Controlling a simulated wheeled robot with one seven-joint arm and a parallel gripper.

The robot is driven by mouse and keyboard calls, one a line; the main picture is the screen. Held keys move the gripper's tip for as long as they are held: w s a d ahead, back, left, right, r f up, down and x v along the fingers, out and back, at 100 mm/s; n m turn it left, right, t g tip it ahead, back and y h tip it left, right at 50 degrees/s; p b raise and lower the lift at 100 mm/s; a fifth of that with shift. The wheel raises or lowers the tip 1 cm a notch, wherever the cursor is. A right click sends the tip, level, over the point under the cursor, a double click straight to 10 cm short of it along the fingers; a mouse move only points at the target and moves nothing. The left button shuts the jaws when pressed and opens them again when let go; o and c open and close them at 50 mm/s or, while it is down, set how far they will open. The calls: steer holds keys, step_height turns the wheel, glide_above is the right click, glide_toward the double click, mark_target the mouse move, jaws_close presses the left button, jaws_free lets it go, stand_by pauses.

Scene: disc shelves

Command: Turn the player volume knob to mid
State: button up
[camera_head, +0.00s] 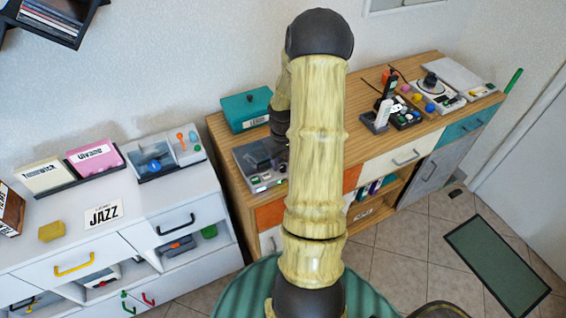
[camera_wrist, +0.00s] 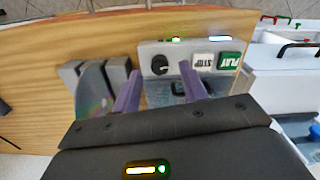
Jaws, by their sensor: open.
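The player (camera_head: 258,167) is a grey device on the wooden sideboard, left of my arm and partly hidden by it in the head view. In the wrist view, the player's panel (camera_wrist: 183,48) carries a round black volume knob (camera_wrist: 159,64), a white STOP button (camera_wrist: 203,61) and a green PLAY button (camera_wrist: 229,60). My gripper (camera_wrist: 160,69) is open, with two purple fingers. The knob appears between the fingertips in the picture; I cannot tell whether they touch it. The knob's pointer is too small to read surely. My gripper is hidden in the head view.
A teal box (camera_head: 245,109) stands behind the player. Several devices, including a mixer-like one (camera_head: 437,95), stand farther right on the wooden sideboard (camera_head: 345,150). A white cabinet (camera_head: 140,200) with disc holders is at left.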

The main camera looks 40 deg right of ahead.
steer(key=shift+f, duration=1)
jaws_close()
